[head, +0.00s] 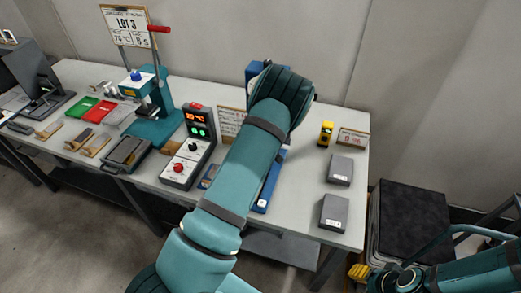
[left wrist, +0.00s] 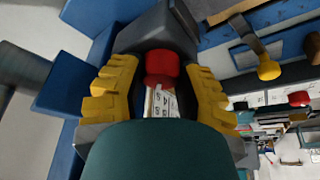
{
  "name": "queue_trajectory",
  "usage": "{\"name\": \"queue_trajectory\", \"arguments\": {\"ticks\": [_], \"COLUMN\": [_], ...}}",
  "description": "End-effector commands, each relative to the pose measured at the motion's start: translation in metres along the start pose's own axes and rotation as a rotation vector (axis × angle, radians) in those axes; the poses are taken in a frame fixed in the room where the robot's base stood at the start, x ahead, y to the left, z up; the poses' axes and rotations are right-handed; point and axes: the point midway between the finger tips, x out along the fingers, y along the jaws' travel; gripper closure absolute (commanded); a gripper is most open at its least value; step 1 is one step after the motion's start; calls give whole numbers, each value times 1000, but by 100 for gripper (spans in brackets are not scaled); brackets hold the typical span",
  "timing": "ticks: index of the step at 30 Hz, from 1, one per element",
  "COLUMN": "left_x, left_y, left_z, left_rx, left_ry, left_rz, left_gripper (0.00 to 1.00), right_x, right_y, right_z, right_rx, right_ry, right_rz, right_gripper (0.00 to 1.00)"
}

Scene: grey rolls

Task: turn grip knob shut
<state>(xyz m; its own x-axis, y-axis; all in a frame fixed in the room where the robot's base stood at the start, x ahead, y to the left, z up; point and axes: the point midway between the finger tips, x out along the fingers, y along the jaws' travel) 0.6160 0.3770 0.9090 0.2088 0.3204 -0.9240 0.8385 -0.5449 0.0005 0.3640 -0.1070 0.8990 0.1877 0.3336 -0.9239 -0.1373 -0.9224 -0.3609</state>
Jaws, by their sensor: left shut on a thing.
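In the left wrist view a round red knob (left wrist: 162,64) sits between the yellow ridged fingers of my left gripper (left wrist: 159,86), which is shut on it. A printed white label (left wrist: 160,101) shows just below the knob. In the head view my left arm reaches across the table and hides the gripper and the knob. Parts of a blue device (head: 266,192) show beside and behind the arm. My right gripper (head: 362,271) is at the lower right, off the table, with yellow fingertips partly visible; its opening cannot be told.
A control box (head: 188,160) with red and green displays stands left of my arm, and a teal press (head: 152,125) with a red handle is farther left. Grey boxes (head: 334,212) and a yellow device (head: 325,134) are on the right side of the table (head: 306,175).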

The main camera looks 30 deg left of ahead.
Motion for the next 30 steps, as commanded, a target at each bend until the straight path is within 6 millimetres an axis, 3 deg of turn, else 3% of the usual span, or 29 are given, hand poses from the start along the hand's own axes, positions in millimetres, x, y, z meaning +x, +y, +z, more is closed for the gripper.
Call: {"name": "queue_trajectory", "arguments": {"ticks": [8,30], "left_x": [2,4], "left_y": [-1,-2], "left_z": [0,-2], "left_rx": [134,772], "left_ry": [1,4], "left_rz": [60,323], "left_gripper": [100,100], "right_x": [16,77], "right_y": [5,26], "right_z": [2,12], "right_rx": [0,-2], "right_ry": [0,-7], "right_rz": [3,13], "right_gripper": [53,53]}}
